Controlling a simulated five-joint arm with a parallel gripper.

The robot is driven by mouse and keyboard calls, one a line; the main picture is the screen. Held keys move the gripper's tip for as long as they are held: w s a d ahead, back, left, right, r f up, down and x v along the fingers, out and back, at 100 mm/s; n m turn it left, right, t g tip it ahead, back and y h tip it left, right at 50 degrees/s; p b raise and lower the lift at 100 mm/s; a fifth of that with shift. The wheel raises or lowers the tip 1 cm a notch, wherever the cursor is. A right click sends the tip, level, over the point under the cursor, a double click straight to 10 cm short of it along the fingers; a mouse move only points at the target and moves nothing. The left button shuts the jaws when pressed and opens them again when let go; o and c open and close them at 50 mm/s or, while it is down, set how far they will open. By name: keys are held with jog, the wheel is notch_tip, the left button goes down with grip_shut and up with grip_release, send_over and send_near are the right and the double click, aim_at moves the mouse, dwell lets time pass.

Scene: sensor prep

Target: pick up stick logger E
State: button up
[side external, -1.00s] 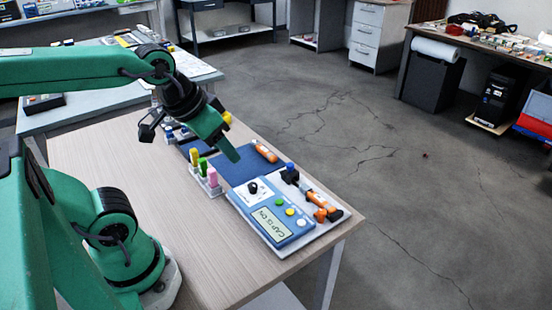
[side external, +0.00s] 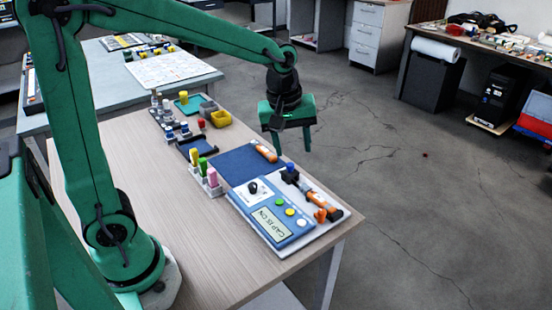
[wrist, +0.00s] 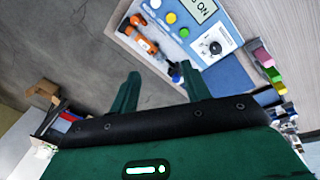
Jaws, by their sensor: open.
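Two orange-and-white sticks are in view, and I cannot read a letter on either. In the side external view, one stick (side external: 264,152) lies at the far edge of the blue mat (side external: 235,168). The other stick (side external: 322,203), with dark parts, lies on the white base beside the blue device. An orange-and-dark stick beside the device also shows in the wrist view (wrist: 137,32). My gripper (side external: 291,149) is open and empty, pointing down beyond the table's far right edge, apart from both sticks. Its two fingers show in the wrist view (wrist: 160,72).
The blue device (side external: 270,213) has a screen reading "CAP IS ON", a black knob and coloured buttons. A white rack (side external: 206,184) holds yellow, green and pink pieces. Small containers, including a yellow bin (side external: 221,119), stand farther back.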

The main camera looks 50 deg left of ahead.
aim_at(321, 200)
jog(key=w+f+n, duration=0.2)
jog(key=w+f, duration=0.1)
jog(key=w+d+f+n+g, duration=0.1)
jog(key=w+f+n, duration=0.1)
jog(key=f, duration=0.2)
jog(key=w+d+f+n+g, duration=0.1)
jog(key=w+f+n, duration=0.2)
jog(key=f, duration=0.1)
jog(key=shift+w+d, duration=0.25)
jog(key=shift+w, duration=0.05)
jog(key=shift+f, duration=0.1)
jog(key=shift+f, duration=1.2)
jog(key=shift+f, duration=0.1)
jog(key=shift+f, duration=2.5)
jog(key=shift+c, duration=0.2)
grip_shut()
